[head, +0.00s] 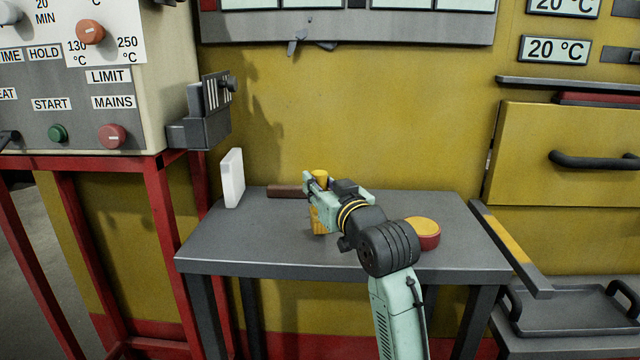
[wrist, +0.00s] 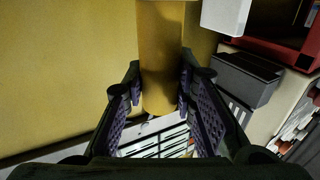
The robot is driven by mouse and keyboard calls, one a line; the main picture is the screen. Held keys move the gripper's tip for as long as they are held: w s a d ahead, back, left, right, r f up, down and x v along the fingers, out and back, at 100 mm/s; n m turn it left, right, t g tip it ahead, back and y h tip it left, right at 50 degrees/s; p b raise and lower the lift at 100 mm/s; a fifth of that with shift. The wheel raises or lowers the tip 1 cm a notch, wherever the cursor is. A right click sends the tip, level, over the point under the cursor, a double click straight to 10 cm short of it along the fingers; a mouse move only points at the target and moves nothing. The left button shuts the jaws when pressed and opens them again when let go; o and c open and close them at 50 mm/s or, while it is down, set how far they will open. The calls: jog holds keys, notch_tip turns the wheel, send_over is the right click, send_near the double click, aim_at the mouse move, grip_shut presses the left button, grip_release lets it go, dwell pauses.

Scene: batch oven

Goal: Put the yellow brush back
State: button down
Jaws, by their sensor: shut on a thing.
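The yellow brush (head: 319,222) is held upright by my gripper (head: 319,192) above the grey table. Yellow shows both above and below the fingers. In the wrist view a thick yellow shaft (wrist: 161,60) stands between the two padded fingers of my gripper (wrist: 160,88), which are shut on it. The brush's lower end is partly hidden by my gripper and arm, and I cannot tell whether it touches the table.
The grey table (head: 240,247) carries a white upright block (head: 232,178) at left, a brown bar (head: 286,191) behind my gripper and a round red-and-yellow object (head: 423,232) at right. The control cabinet (head: 100,90) stands left. A dark tray (head: 565,312) lies lower right.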

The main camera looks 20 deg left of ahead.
jog(key=shift+f+b, duration=0.45)
jog(key=shift+f, duration=0.2)
dwell(0.3)
jog(key=c, duration=1.2)
grip_release()
jog(key=shift+c, duration=0.2)
jog(key=v, duration=1.2)
